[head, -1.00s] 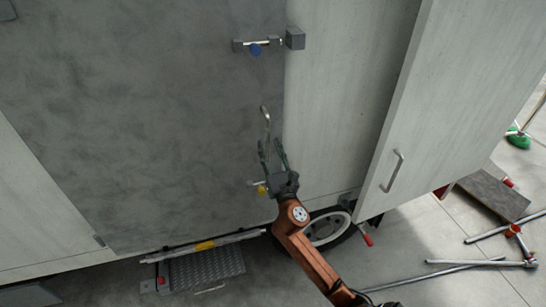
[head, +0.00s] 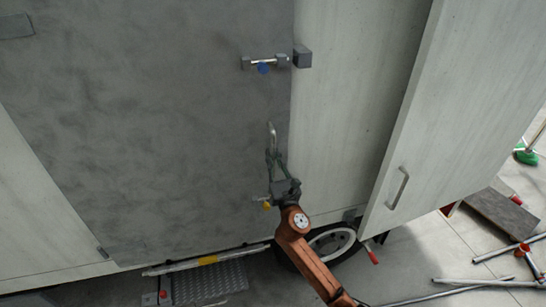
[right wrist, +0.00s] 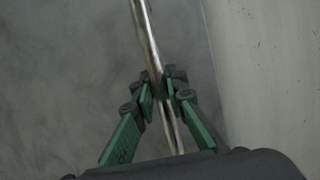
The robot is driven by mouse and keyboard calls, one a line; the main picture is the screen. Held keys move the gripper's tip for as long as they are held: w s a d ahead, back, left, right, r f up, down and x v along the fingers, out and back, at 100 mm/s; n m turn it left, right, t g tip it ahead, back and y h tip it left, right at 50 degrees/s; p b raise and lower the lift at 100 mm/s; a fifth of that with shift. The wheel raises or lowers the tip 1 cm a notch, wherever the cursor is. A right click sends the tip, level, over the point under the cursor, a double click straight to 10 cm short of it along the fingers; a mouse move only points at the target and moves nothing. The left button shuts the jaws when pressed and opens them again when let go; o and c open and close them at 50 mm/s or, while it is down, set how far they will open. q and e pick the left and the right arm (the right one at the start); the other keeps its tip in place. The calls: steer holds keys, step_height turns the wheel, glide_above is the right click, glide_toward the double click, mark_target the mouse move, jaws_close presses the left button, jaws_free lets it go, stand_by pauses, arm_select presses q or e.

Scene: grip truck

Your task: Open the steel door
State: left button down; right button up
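The steel door (head: 150,120) is the large mottled grey panel in the truck's side. It looks flush with the pale wall beside it. Its bare metal handle (head: 272,135) stands upright near the door's right edge. My right gripper (head: 273,157) is at the lower part of this handle. In the right wrist view the green fingers (right wrist: 160,92) are closed in on both sides of the handle bar (right wrist: 147,42). A bolt with a blue knob (head: 263,68) is above the handle. A bolt with a yellow knob (head: 266,205) is below, partly hidden by my gripper. My left gripper is out of view.
A pale panel (head: 450,110) with its own handle (head: 398,187) stands out from the truck at the right. A wheel (head: 333,243) and a step (head: 205,282) are below the door. Metal poles (head: 490,283) lie on the floor at the right.

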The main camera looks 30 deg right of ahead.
jaws_close()
steer(key=shift+s+a+p, duration=0.25)
steer(key=shift+s+p, duration=0.05)
steer(key=shift+s, duration=0.4)
steer(key=shift+s+a+p, duration=0.25)
steer(key=shift+s+a, duration=0.05)
steer(key=shift+s, duration=0.45)
steer(key=shift+s+a+p, duration=0.25)
steer(key=shift+s+p, duration=0.05)
steer(key=shift+s, duration=0.4)
steer(key=shift+s+a, duration=0.2)
steer(key=shift+s, duration=0.3)
steer(key=shift+s+a, duration=0.2)
steer(key=shift+s, duration=0.25)
steer(key=s+a+p, duration=0.1)
steer(key=s+a, duration=0.1)
steer(key=s, duration=0.4)
steer(key=shift+a+p, duration=0.4)
